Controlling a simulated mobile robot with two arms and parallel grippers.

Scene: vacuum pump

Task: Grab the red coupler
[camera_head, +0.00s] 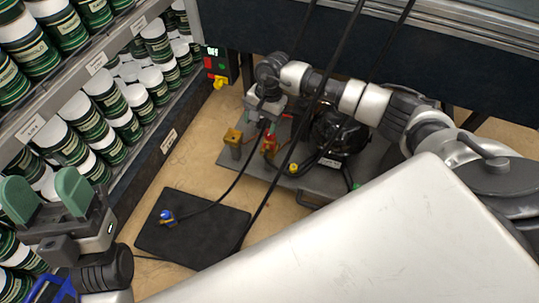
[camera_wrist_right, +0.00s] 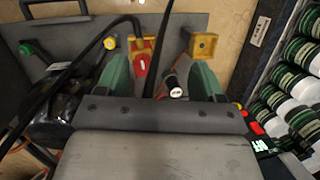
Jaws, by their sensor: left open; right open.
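A red piece on a yellow body (camera_head: 269,146), the likely red coupler, stands on the grey pump plate. In the right wrist view its red top (camera_wrist_right: 142,62) shows ahead of the gap between my right fingers. A dark cylinder with a white-marked end (camera_wrist_right: 173,87) shows nearer, between the fingers in the picture; I cannot tell its depth. My right gripper (camera_wrist_right: 160,80) is open, green-fingered and pointing toward the plate; its fingers are hard to see in the head view. My left gripper (camera_head: 45,195) is open and empty at the lower left, away from the pump.
A yellow block (camera_head: 233,137) stands left of the red piece, and a yellow cap (camera_head: 293,168) right of it. Black hoses cross the plate. A blue-ended hose (camera_head: 167,216) lies on a black mat (camera_head: 205,245). Can-filled shelves (camera_head: 165,75) stand at left.

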